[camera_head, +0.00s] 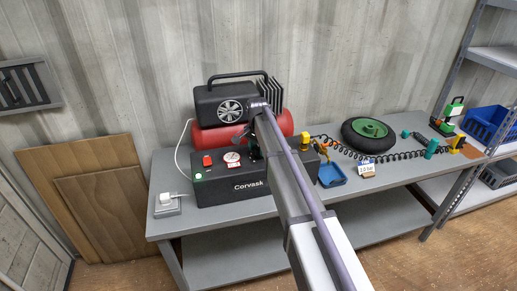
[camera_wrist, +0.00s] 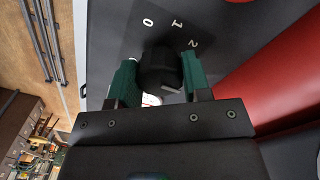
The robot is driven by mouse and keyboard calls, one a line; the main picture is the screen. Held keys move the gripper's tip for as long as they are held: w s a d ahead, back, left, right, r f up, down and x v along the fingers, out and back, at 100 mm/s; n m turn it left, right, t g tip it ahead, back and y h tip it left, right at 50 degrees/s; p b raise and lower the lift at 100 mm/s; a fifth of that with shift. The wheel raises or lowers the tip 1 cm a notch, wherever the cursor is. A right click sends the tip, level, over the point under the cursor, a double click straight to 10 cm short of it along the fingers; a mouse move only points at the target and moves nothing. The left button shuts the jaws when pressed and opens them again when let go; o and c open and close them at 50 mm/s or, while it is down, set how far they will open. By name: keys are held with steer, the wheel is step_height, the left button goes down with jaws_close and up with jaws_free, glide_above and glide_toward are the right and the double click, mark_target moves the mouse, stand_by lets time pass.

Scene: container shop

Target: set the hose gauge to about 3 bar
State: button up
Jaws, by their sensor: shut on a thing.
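The compressor (camera_head: 215,190) is a black box marked "Corvask" with a red tank (camera_head: 283,124) and a black motor on top. A round white gauge (camera_head: 232,157) is on it; its needle is too small to read. In the wrist view, the green jaws of my gripper (camera_wrist: 160,76) are shut on a black knob (camera_wrist: 160,60). A scale (camera_wrist: 176,22) with 0, 1 and 2 curves beside the knob; the knob's pointer and the rest of the scale are hidden. In the head view my arm covers the knob and most of the gripper.
A red switch (camera_head: 207,160) is left of the gauge. A coiled black hose (camera_head: 345,152) runs right along the grey bench (camera_head: 325,205). A blue tray (camera_head: 331,175), a "3.0 bar" card (camera_head: 366,169) and a wheel (camera_head: 368,135) are to the right.

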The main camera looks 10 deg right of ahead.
mark_target(258, 147)
steer(key=o, duration=0.9)
steer(key=shift+o, duration=0.2)
step_height(258, 147, up, 11)
steer(key=p, duration=1)
steer(key=shift+w+f+p, duration=0.15)
steer(key=shift+p, duration=0.25)
steer(key=shift+a, duration=0.1)
steer(key=s+f+n+b, duration=0.2)
steer(key=s+n, duration=0.3)
steer(key=s, duration=1.2)
steer(key=s+f+n+b, duration=0.3)
steer(key=s+n, duration=0.2)
steer(key=s, duration=1.2)
steer(key=shift+s+d, duration=0.25)
steer(key=shift+s, duration=0.05)
